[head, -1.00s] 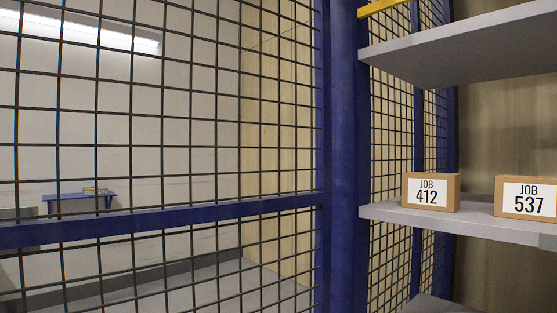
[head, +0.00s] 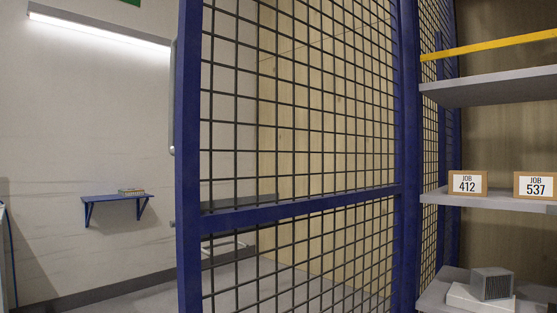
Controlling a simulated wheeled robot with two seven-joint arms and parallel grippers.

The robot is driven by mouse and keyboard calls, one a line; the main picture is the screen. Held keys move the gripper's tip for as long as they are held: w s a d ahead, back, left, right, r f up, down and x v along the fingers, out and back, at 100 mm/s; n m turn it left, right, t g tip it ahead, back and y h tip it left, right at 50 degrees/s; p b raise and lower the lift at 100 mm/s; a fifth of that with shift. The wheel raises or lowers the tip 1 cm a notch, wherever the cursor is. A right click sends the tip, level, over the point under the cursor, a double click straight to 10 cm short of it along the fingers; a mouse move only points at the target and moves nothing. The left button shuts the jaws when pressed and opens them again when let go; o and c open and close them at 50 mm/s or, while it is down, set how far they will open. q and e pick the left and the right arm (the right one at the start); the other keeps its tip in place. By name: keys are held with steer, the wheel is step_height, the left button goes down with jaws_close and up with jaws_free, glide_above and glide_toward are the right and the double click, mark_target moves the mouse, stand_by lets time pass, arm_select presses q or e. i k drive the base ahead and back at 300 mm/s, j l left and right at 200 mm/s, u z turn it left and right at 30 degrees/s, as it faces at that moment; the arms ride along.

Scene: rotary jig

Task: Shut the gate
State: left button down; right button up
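The gate (head: 290,207) is a blue-framed panel of dark wire mesh in the head view. Its right side meets a blue post (head: 408,150). Its left upright (head: 188,160) is a free edge, with open space to the left of it, so the gate stands open. A grey vertical pull handle (head: 173,100) shows along that edge, and a small dark part sticks out lower down. Neither of my grippers is in view.
A blue wall shelf (head: 113,198) is at the left. Grey floor shows behind the mesh.

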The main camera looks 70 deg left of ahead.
mark_target(197, 222)
steer(key=k+j+u, duration=0.1)
steer(key=k+j, duration=0.15)
steer(key=k, duration=0.3)
steer(key=k+j+u, duration=0.1)
steer(key=k+j, duration=0.25)
steer(key=k, duration=0.2)
steer(key=k+j, duration=0.1)
steer(key=j, duration=0.4)
steer(key=j+u, duration=0.1)
steer(key=j, duration=0.35)
steer(key=k+j, duration=0.15)
steer(key=j, duration=0.35)
steer(key=i+j, duration=0.1)
steer(key=j, duration=0.2)
steer(key=i+j, duration=0.1)
steer(key=j, duration=0.2)
steer(key=j+u, duration=0.1)
steer(key=j, duration=0.2)
steer(key=i, duration=0.05)
